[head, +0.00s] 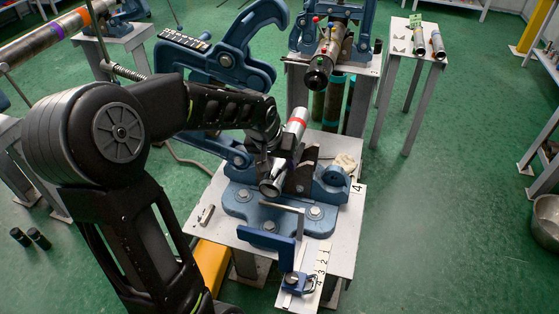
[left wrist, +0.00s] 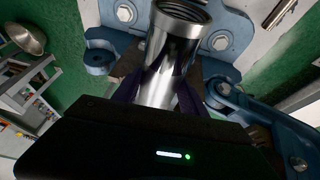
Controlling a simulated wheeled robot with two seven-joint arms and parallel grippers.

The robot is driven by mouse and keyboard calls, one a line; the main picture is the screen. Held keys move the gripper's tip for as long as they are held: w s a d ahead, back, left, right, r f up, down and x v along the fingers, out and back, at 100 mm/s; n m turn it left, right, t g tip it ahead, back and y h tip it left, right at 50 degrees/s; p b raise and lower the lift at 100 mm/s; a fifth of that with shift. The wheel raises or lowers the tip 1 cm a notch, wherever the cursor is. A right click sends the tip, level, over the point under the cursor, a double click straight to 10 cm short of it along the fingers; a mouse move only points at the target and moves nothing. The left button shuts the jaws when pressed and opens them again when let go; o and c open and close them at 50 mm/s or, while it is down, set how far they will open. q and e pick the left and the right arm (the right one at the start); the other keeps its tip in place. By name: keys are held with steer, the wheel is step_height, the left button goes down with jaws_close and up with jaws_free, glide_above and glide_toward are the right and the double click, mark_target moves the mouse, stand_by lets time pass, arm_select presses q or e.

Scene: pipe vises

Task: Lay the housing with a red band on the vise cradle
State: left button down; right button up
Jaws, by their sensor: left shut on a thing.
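The housing (head: 297,121) is a silver tube with a red band near its far end. It lies lengthwise over the vise cradle (head: 306,172), whose dark angled blocks sit on a blue vise base. My left gripper (head: 281,160) is shut around the housing's middle. The left wrist view shows the housing's bright near part (left wrist: 171,62) with an open threaded end, between the gripper's dark fingers (left wrist: 160,92). I cannot tell whether the housing touches the cradle blocks or hangs just above them. The red band is out of the left wrist view. My right gripper is not in view.
The vise's blue hooked yoke (head: 268,35) stands swung open behind left. Another vise holding a pipe (head: 322,68) stands behind. A side table (head: 410,52) holds two tubes.

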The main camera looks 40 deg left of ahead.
arm_select(q)
steer(key=c, duration=0.6)
jaws_free()
steer(key=shift+o, duration=0.2)
steer(key=shift+s+f, duration=0.1)
steer(key=shift+f, duration=0.1)
steer(key=shift+r, duration=0.3)
steer(key=b+v, duration=0.1)
steer(key=v, duration=0.6)
steer(key=shift+s+r, duration=0.1)
steer(key=shift+r, duration=0.15)
